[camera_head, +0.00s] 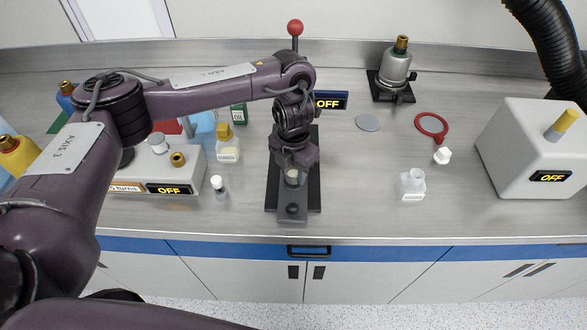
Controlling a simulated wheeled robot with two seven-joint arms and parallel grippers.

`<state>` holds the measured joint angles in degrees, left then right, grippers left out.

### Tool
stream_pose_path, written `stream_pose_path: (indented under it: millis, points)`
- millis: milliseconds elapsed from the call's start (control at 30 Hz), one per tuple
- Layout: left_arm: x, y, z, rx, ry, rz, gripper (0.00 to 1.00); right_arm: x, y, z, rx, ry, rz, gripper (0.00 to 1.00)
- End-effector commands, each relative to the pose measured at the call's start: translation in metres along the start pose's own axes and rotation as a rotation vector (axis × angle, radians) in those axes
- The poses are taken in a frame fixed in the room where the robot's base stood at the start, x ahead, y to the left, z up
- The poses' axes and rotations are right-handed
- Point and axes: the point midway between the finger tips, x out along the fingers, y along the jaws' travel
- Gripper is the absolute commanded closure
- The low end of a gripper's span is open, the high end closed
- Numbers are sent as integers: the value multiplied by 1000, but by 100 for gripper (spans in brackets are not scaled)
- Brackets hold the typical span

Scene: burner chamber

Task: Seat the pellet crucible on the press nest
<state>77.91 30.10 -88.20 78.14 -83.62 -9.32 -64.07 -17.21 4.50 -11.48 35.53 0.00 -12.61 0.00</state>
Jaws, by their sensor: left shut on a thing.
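My left gripper (293,163) points down over the press and is shut on a small pale cup, which looks like the pellet crucible (292,177). The press has a dark grey base (279,200) and a lever with a red ball knob (295,27) behind my wrist. The crucible shows just below the fingers, over the middle of the base. I cannot tell if it touches the press or hangs just above it. The gripper and crucible hide the nest. A dark round part (292,209) sits on the base in front. My right gripper is not in view.
A white box reading OFF (168,188) and small bottles (228,148) stand left of the press. The bench (350,195) just right of the press is clear.

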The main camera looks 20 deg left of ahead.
Motion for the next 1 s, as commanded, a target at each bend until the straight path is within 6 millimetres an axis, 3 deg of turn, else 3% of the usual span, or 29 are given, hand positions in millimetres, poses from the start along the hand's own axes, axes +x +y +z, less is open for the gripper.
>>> stream_pose_path:
  millis: [367, 400, 567, 867, 1000]
  points:
    - [12, 0, 0, 0, 0, -1, 100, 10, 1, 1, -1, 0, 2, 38]
    - [11, 0, 0, 0, 0, 0, 60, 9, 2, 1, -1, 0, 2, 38]
    - [11, 0, 0, 0, 0, 0, 39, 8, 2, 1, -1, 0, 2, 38]
    - [9, 0, 0, 1, -1, 0, 38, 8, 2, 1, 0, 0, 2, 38]
    - [-6, 0, 1, 3, -4, 2, 38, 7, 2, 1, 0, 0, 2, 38]
